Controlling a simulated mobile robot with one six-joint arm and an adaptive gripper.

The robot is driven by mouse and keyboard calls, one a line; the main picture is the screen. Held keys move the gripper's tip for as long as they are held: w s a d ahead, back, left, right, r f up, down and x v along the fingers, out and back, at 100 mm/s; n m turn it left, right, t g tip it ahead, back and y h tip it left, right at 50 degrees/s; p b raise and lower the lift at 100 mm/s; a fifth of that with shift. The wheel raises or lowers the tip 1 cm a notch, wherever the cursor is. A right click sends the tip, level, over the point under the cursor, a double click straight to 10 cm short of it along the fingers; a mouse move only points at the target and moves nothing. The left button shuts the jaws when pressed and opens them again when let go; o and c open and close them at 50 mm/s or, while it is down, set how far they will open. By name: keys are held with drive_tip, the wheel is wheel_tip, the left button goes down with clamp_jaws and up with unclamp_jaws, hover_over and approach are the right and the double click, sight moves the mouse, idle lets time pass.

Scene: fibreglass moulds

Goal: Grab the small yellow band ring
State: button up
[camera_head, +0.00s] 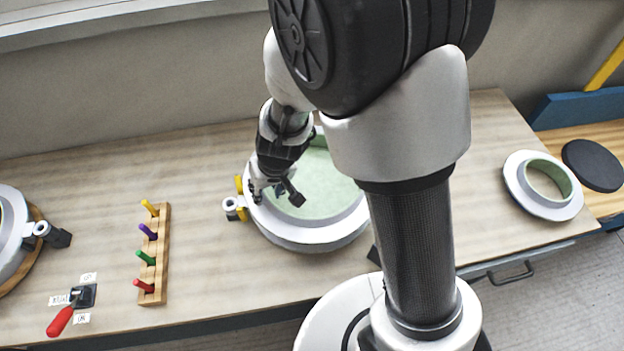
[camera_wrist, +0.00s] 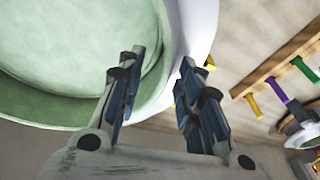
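Small yellow parts (camera_head: 242,213) show at the left side of the round white mould with a pale green inside (camera_head: 300,236), beside a small white ring-like fitting (camera_head: 231,206). I cannot tell whether they form a band ring. My gripper (camera_head: 277,194) is over the mould's left rim, just right of these parts.
A wooden rack (camera_head: 160,268) with yellow, purple, green and red pegs stands to the left. A white ring mould (camera_head: 518,190) lies at the right. Bare wooden table (camera_head: 215,290) lies between rack and mould.

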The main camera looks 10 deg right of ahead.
drive_tip(key=shift+c, duration=0.2)
clamp_jaws()
idle(0.6)
